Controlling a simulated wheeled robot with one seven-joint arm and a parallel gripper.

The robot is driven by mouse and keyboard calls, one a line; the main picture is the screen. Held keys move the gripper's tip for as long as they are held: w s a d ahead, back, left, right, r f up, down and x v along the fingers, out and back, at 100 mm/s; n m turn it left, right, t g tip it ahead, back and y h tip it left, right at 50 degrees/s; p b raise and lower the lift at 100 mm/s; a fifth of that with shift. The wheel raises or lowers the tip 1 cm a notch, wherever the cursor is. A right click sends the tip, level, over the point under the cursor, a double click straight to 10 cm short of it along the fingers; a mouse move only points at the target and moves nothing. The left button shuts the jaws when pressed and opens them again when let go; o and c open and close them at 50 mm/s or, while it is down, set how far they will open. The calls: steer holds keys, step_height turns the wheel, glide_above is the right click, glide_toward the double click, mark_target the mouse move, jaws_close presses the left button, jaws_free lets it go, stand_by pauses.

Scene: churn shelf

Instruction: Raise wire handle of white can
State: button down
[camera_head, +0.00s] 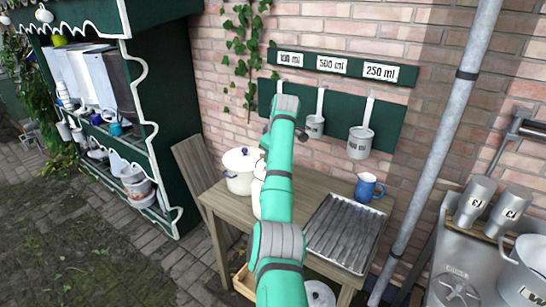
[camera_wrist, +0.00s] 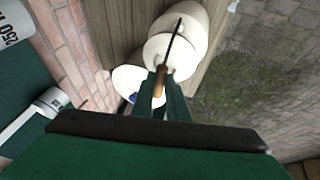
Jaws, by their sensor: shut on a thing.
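The white can (camera_head: 257,196) stands on the wooden table and is mostly hidden behind my arm. In the wrist view the can (camera_wrist: 190,30) shows as rounded white shapes beyond my fingers. Its wire handle (camera_wrist: 174,40) is a thin dark line in front of the white body, ending at a brown wooden grip (camera_wrist: 159,82). My gripper (camera_wrist: 165,98) is shut on the handle at this grip. My arm hides the gripper in the head view. I cannot tell the handle's exact angle.
A white lidded pot (camera_head: 240,172) stands close left of the can. A ribbed metal tray (camera_head: 343,232) and a blue jug (camera_head: 368,187) are on the table's right side. Measuring cups (camera_head: 360,143) hang on the green wall board. A grey pipe (camera_head: 440,140) stands right of the table.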

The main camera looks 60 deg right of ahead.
steer(key=shift+f, duration=0.65)
steer(key=c, duration=1.7)
jaws_free()
steer(key=shift+c, duration=0.2)
steer(key=shift+d+r, duration=0.1)
steer(key=shift+r, duration=0.1)
steer(key=v, duration=1)
steer(key=shift+s+r, duration=0.1)
steer(key=shift+r, duration=0.3)
